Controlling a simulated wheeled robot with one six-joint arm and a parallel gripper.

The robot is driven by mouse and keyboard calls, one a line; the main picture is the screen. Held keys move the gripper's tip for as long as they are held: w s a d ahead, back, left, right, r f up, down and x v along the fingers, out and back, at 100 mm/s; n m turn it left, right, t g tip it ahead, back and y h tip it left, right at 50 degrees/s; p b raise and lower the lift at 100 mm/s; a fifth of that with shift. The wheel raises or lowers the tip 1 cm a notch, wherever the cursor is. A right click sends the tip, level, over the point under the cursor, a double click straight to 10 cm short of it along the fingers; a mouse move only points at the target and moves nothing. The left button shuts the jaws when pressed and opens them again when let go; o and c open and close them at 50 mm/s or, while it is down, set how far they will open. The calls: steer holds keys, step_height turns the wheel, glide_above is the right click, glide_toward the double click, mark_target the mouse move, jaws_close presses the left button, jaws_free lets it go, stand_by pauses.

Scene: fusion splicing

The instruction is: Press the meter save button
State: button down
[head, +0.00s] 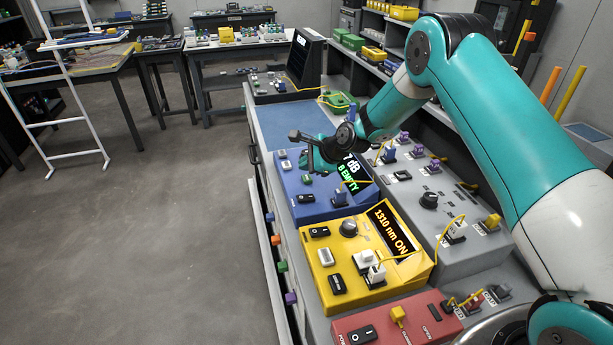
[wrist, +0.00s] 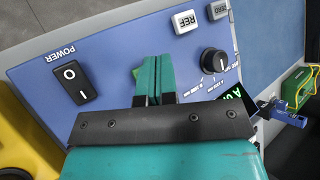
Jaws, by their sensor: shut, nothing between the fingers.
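The blue meter (head: 312,211) sits on the bench, with a dark screen (head: 352,172) reading "7 dB" and "B EMPTY", partly covered by my arm. In the wrist view its blue top panel (wrist: 105,50) shows a black power switch (wrist: 72,82), a REF button (wrist: 186,21), a ZERO button (wrist: 216,10) and a black knob (wrist: 214,61). My gripper (wrist: 153,62) is shut and empty over this panel, between the switch and the knob. A sliver of green (wrist: 136,72) shows beside the fingers; I cannot tell whether they touch it. A green button (head: 306,178) shows in the head view.
A yellow light source (head: 318,262) reading "1310 nm ON" stands in front of the meter, and a red device (head: 350,325) nearer still. A grey unit (head: 480,250) with cables is to the right. A blue mat (head: 290,125) lies clear behind the meter.

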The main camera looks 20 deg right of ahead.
mark_target(306, 179)
steer(key=shift+r+p, duration=1.2)
steer(key=shift+r, duration=0.8)
steer(key=shift+r, duration=0.1)
steer(key=s+a+r+n+g, duration=0.25)
steer(key=s+r+n, duration=0.35)
steer(key=s+r, duration=0.3)
steer(key=s+a+r+n+g, duration=0.1)
steer(key=s+a+r+n, duration=0.3)
steer(key=s+r+n, duration=0.5)
steer(key=s+d+r+n+g+h, duration=0.1)
steer(key=s+n, duration=0.4)
steer(key=s, duration=0.7)
steer(key=s+d+r+n+g+h, duration=0.1)
steer(key=s+n, duration=0.4)
steer(key=s, duration=0.8)
step_height(306, 179, up, 2)
steer(key=shift+s+n+g, duration=0.3)
steer(key=shift+n+g, duration=0.1)
steer(key=shift+g, duration=0.25)
